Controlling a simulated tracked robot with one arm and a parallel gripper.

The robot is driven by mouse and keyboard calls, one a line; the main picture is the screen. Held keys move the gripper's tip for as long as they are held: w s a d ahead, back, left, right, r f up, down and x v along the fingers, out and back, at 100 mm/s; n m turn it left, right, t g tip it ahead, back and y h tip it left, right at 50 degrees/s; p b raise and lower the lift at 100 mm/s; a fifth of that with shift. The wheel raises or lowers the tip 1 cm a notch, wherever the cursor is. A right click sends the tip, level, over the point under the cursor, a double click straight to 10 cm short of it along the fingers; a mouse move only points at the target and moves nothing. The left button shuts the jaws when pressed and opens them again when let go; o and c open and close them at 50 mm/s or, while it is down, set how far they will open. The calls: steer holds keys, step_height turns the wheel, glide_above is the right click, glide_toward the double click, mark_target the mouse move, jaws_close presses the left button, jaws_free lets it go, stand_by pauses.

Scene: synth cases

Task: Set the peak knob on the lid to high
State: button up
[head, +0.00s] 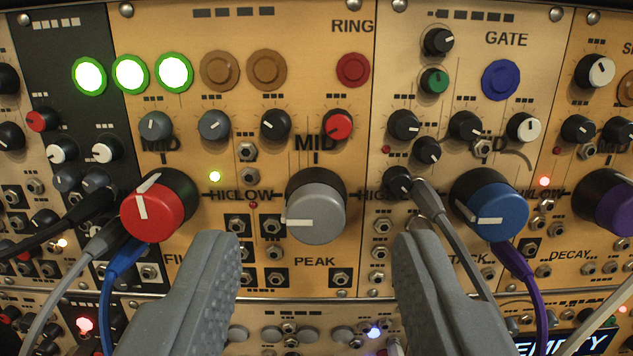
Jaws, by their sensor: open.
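The peak knob (318,212) is a large grey cap on a dark base, above the PEAK label (314,262) on a tan panel. Its white pointer line points left, to the LOW mark. My gripper (316,252) is open, with one grey ridged finger low on each side of the knob. Both fingers appear apart from it. No lid shows as such; the knob is on an upright panel of modules.
A red knob (152,212) stands to the left and a blue knob (497,212) to the right. Cables hang beside both, including a grey one (455,235) close to the right finger. Small knobs and lit buttons (131,74) fill the panel above.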

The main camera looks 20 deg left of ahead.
mark_target(316, 209)
steer(key=shift+x, duration=0.8)
steer(key=shift+w+a, duration=0.2)
steer(key=shift+w, duration=0.4)
jaws_close()
